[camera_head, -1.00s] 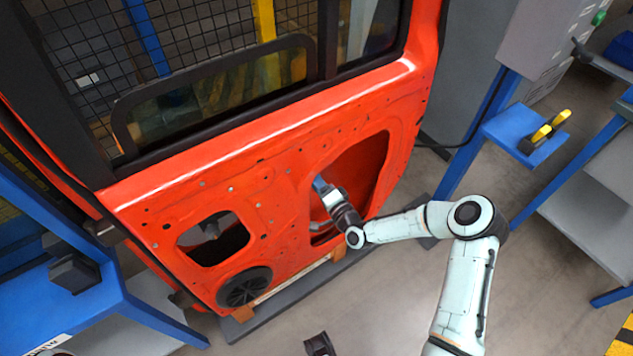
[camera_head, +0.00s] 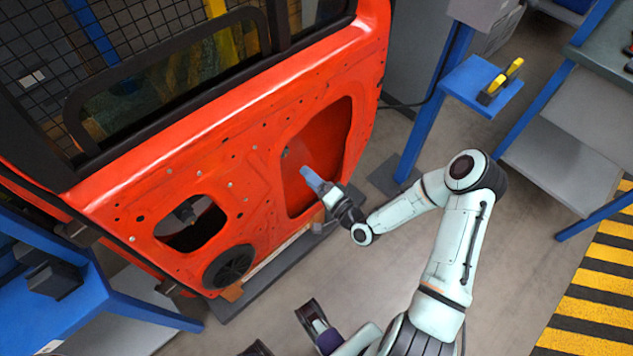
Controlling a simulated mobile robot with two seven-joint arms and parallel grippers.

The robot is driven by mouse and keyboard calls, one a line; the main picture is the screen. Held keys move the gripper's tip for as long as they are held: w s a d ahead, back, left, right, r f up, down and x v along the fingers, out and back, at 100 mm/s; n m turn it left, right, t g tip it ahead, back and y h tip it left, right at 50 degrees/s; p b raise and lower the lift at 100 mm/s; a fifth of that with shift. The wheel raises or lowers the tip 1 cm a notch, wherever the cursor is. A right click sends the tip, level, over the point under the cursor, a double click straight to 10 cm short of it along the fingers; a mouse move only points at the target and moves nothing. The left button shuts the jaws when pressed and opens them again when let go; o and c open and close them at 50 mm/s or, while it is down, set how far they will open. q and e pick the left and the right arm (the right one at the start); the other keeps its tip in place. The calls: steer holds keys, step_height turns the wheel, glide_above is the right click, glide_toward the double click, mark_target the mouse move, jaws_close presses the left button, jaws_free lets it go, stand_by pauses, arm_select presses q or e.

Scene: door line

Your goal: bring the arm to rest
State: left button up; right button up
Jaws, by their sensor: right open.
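My right arm (camera_head: 447,245) is pale with dark joints and reaches from the bottom of the view toward the orange door (camera_head: 247,150). My right gripper (camera_head: 312,178) is open in front of the lower part of the door's large opening. A pale blue finger points up and left; no object shows between the fingers. A small grey spot (camera_head: 285,153) shows at the left edge of that opening, apart from the gripper; I cannot tell what it is. I do not make out my left gripper.
The door stands on a dark base strip (camera_head: 270,285) and has a black round speaker (camera_head: 229,267). A blue stand (camera_head: 470,85) with a yellow-and-black item (camera_head: 500,82) is behind my arm. Yellow-and-black floor stripes (camera_head: 600,290) lie at right. Floor between door and arm is clear.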

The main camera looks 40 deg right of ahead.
steer(key=shift+s, duration=1)
steer(key=s+a+f+n+g+y, duration=0.25)
steer(key=a+f+g, duration=0.25)
steer(key=a+f, duration=0.35)
steer(key=s+a+f+n+g, duration=0.5)
steer(key=s+a+f+g, duration=0.35)
steer(key=s+f, duration=0.4)
steer(key=s+a+n+g, duration=0.1)
steer(key=s+n+g, duration=0.3)
steer(key=s, duration=0.5)
step_height(320, 180, up, 11)
steer(key=m+g+p, duration=0.1)
steer(key=p, duration=1.1)
steer(key=shift+w+p, duration=0.25)
steer(key=shift+p, duration=0.05)
